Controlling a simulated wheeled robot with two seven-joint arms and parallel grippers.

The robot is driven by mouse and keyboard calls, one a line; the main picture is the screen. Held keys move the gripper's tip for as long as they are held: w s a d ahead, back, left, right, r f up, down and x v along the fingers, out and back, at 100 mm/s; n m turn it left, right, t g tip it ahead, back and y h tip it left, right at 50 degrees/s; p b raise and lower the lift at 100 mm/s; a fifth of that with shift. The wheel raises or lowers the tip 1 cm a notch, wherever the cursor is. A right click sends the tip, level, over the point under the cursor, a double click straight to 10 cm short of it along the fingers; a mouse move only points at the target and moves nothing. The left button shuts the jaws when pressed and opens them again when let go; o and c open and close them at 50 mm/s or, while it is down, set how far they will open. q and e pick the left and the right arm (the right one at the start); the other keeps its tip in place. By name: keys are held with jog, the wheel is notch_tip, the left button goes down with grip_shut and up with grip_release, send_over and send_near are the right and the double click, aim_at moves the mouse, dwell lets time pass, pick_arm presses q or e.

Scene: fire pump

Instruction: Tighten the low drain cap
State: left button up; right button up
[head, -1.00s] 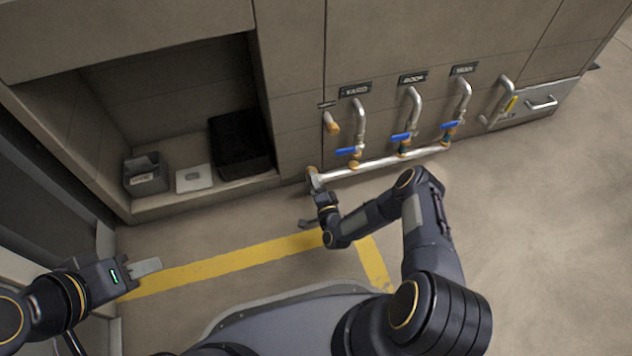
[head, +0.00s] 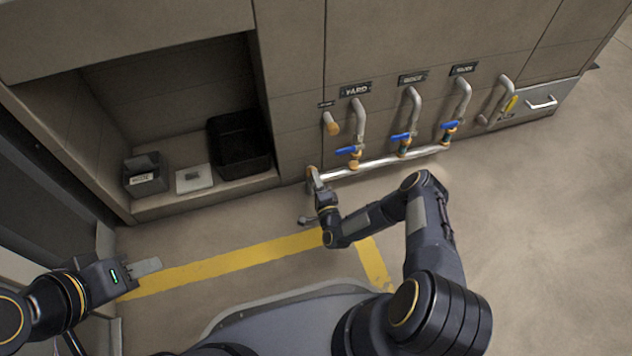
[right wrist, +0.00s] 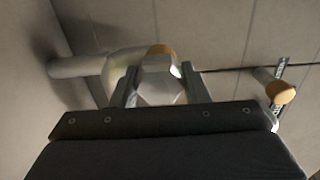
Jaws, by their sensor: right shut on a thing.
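The low drain cap (right wrist: 160,84) is a pale, faceted piece at the end of a short pipe, with a brass-coloured part behind it. In the right wrist view it sits between the two fingers of my right gripper (right wrist: 158,88), which is shut on it. In the head view my right gripper (head: 316,186) is at the left end of the low silver pipe (head: 385,163), near the floor, and hides most of the cap. My left gripper (head: 148,267) is over the floor at lower left, away from the pipes; its finger gap does not show.
Blue-handled valves (head: 348,150) stand on pipes above the low pipe. A brass-ended outlet (head: 332,124) juts from the wall above the cap. A recess at left holds a black bin (head: 240,150), a grey box (head: 146,175) and a white plate (head: 194,179). The floor at right is clear.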

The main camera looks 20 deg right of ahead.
jog(key=o, duration=1)
jog(key=shift+c, duration=0.2)
jog(key=s+p, duration=0.2)
jog(key=s, duration=0.6)
jog(key=shift+p, duration=0.4)
jog(key=shift+d, duration=0.1)
